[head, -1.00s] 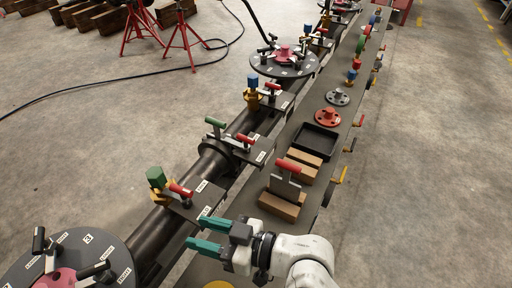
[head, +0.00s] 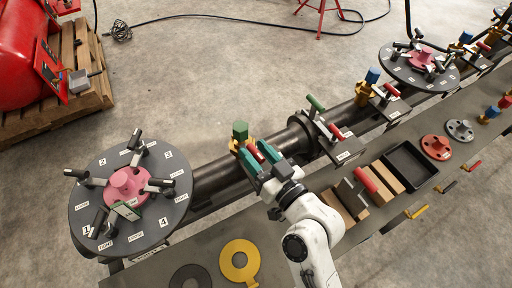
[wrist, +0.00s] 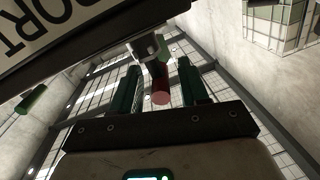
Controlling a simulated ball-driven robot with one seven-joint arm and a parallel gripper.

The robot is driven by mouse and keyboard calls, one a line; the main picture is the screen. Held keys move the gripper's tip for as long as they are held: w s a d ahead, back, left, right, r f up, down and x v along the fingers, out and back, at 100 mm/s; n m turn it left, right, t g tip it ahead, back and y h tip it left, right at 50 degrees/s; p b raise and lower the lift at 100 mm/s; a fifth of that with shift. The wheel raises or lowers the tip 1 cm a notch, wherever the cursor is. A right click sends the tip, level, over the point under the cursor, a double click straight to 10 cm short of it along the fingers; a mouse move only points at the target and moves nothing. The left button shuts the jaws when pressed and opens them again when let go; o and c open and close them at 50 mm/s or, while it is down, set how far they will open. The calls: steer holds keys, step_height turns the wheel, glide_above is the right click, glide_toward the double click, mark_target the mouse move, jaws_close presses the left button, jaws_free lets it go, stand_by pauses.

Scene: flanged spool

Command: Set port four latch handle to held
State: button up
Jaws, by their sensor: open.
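In the head view a red-gripped handle (head: 254,152) stands on the pipe beside a brass valve with a green cap (head: 240,130). My gripper (head: 259,156) has its two teal fingers around this handle. In the wrist view the handle's red end (wrist: 160,97) sits between the open fingers (wrist: 158,88), with a gap on both sides. A metal lever part joins the red grip above it. A plate with the word PORT (wrist: 45,25) fills the upper left of the wrist view; its number is out of frame. My arm hides the handle's base labels in the head view.
A round flange (head: 90,205) with numbered clamps is left of my gripper. Another handle pair with green (head: 316,103) and red grips stands to the right. Wooden blocks (head: 342,207), a black tray (head: 410,163) and a yellow ring (head: 240,262) lie on the bench.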

steer(key=shift+w+a, duration=0.2)
steer(key=shift+a, duration=0.05)
steer(key=shift+c, duration=0.3)
jaws_close()
